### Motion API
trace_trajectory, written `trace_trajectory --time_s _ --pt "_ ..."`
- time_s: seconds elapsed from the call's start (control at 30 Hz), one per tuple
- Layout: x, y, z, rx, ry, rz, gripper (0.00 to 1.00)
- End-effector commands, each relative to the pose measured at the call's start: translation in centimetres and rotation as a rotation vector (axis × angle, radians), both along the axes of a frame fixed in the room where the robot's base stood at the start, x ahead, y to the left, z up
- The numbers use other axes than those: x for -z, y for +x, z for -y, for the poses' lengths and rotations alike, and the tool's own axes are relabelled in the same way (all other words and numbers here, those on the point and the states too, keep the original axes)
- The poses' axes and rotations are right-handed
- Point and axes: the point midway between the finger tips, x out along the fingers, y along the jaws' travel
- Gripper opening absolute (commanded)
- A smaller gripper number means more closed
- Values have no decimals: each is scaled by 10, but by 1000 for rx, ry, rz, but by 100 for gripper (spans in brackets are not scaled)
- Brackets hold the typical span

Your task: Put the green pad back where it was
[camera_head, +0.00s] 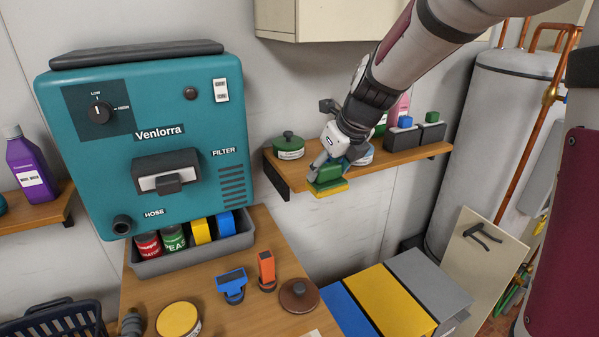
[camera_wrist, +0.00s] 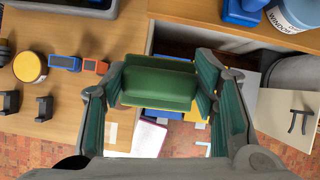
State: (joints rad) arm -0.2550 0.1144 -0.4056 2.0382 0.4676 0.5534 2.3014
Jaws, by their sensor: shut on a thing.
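The green pad (camera_head: 327,175) is in my gripper (camera_head: 330,168), just in front of the right wall shelf (camera_head: 385,163). A yellow layer shows along its underside in the head view. In the wrist view, the green pad (camera_wrist: 158,82) sits between the two fingers of my gripper (camera_wrist: 158,90), which are shut on its ends. It is held in the air, with the table to its left and the floor below. Where the pad stood before cannot be told from these frames.
The table below carries a grey bin (camera_head: 190,255), a blue tool (camera_head: 231,285), an orange tool (camera_head: 267,270) and a brown lid (camera_head: 299,296). A striped box (camera_head: 400,300) stands below the shelf.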

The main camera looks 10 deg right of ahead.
Motion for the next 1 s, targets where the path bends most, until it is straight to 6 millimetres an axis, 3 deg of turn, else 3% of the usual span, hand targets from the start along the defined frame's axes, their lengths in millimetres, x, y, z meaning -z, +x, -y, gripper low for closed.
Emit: trace_trajectory --time_s 0.17,0.7,1.0 --pt "0 15 -1 19 -1 0 0" --pt "11 135 -14 19 -1 0 0" --pt "13 157 -17 18 0 0 0"
